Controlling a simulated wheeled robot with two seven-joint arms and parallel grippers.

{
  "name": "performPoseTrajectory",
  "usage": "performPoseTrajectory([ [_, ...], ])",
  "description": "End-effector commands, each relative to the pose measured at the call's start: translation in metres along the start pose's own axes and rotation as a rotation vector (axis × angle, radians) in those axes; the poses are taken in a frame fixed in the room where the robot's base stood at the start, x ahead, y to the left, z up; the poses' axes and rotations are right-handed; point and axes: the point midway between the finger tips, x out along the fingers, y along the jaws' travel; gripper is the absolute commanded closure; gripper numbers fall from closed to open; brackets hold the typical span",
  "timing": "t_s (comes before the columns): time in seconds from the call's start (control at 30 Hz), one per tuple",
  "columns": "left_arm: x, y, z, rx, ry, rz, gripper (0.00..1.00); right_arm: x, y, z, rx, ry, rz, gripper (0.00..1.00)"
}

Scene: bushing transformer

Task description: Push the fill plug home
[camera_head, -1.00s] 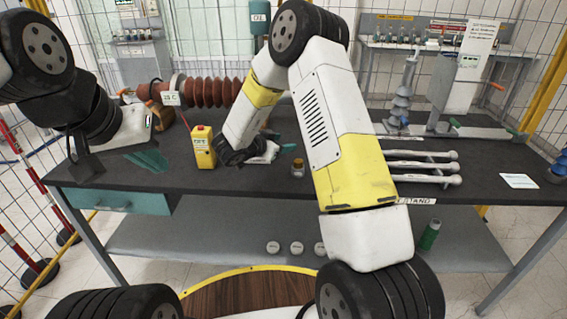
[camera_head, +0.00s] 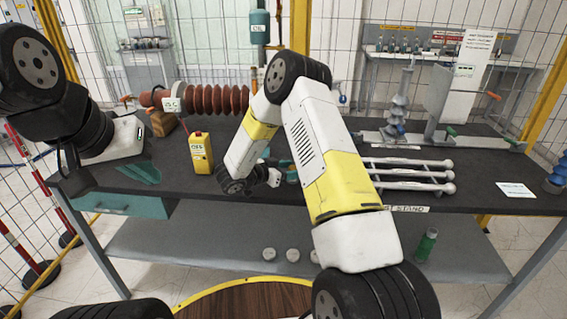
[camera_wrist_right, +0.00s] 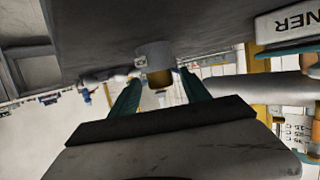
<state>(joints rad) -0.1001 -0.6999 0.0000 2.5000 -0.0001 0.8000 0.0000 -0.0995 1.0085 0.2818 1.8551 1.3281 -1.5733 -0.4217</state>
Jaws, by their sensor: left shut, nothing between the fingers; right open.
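In the head view my left gripper (camera_head: 148,173) is shut and empty, low over the bench's left part. My right gripper (camera_head: 280,177) is over the middle of the bench, mostly hidden by my right arm. In the right wrist view its two teal fingers (camera_wrist_right: 161,76) are open. Beyond and between their tips shows a short grey collar (camera_wrist_right: 152,54) with an amber-brown piece (camera_wrist_right: 159,78) under it in the picture. I see no finger clearly touching it. I cannot tell whether this is the fill plug, or how deep any plug sits.
A yellow can (camera_head: 201,153) stands between my two grippers on the dark bench (camera_head: 330,200). A ribbed brown bushing (camera_head: 220,100) lies behind it. Several grey rods (camera_head: 410,174) lie to the right, with a blue-grey insulator (camera_head: 398,105) behind. The bench's front right is mostly clear.

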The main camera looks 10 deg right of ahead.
Motion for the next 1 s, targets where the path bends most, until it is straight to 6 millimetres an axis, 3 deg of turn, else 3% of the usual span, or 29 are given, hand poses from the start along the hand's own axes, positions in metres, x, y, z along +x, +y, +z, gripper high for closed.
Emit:
performPoseTrajectory([
  [0.2, 0.0, 0.0, 0.0, 0.0, 0.0, 0.0, 1.0, 0.031, -0.001, -0.003, 0.002, -0.001, 0.002, 0.45],
  [0.5, 0.0, 0.0, 0.0, 0.0, 0.0, 0.0, 1.0, 0.035, -0.001, -0.003, 0.001, 0.0, -0.001, 0.45],
  [0.8, 0.0, 0.0, 0.0, 0.0, 0.0, 0.0, 1.0, 0.035, -0.001, -0.003, 0.002, 0.0, -0.001, 1.0],
  [1.0, 0.0, 0.0, 0.0, 0.0, 0.0, 0.0, 1.0, 0.035, -0.001, -0.003, 0.002, 0.0, -0.001, 1.0],
])
